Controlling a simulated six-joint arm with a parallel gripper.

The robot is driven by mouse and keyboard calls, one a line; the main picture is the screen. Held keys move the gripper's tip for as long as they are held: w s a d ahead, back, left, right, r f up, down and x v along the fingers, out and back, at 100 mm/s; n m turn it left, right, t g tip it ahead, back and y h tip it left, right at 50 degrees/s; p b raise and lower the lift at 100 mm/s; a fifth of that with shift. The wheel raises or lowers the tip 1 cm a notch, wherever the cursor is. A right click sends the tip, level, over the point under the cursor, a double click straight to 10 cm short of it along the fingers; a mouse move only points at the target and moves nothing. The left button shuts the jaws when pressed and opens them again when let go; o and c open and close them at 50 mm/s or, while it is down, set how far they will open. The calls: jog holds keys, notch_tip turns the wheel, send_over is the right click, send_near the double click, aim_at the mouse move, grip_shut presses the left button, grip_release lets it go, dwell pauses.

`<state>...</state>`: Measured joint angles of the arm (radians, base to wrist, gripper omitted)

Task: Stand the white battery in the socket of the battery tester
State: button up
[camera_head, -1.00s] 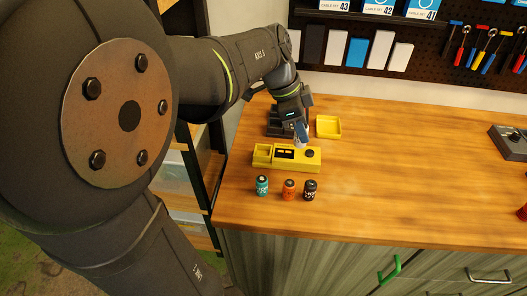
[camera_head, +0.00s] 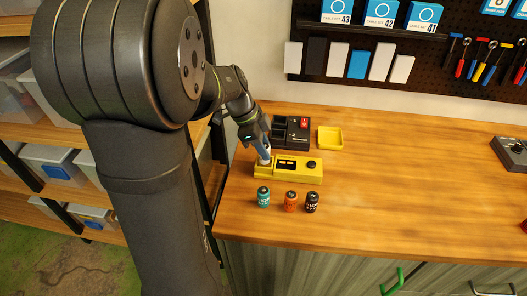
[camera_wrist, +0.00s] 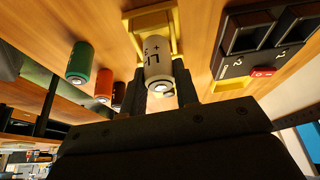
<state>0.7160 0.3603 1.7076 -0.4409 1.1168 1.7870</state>
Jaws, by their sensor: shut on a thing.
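The white battery (camera_wrist: 157,62) is between the fingers of my gripper (camera_wrist: 178,92) in the wrist view, with its marked side and metal end showing. In the head view my gripper (camera_head: 264,157) is shut on it at the left end of the yellow battery tester (camera_head: 300,176). The tester's socket end (camera_wrist: 148,22) shows behind the battery in the wrist view. The battery is at the socket, but I cannot tell whether it is seated in it or just above it.
A teal battery (camera_head: 263,197), an orange battery (camera_head: 290,201) and a black battery (camera_head: 312,202) stand in front of the tester. Behind it are a dark device with a red switch (camera_head: 297,133) and a yellow tray (camera_head: 330,138). The table's right side is mostly clear.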

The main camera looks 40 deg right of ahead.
jog(key=shift+f, duration=1.05)
jog(key=shift+f, duration=0.15)
jog(key=o, duration=1)
jog(key=v, duration=1.2)
